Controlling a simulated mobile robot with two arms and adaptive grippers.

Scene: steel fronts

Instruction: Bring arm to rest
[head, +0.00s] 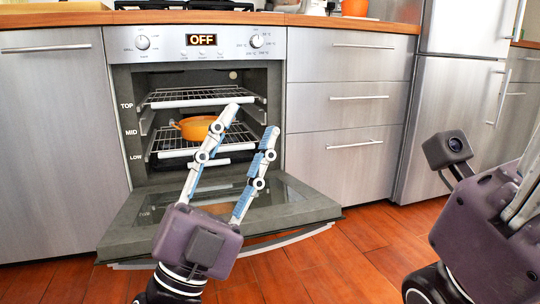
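My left gripper (247,122) is open, its two fingers spread and pointing up in front of the oven, with nothing between them. Behind it, an orange pot (196,128) sits on the middle rack (176,147) of the open oven. The oven door (130,228) is folded down flat, and my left gripper shows over it. My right gripper is at the right edge; only its purple body, a small camera and part of a finger show, and its fingertips are out of the frame.
An upper rack (185,97) in the oven is empty. The oven display (201,40) reads OFF. Steel drawers (345,100) and a fridge (450,110) stand to the right, a steel cabinet (55,150) to the left. Wooden floor (345,265) is clear in front.

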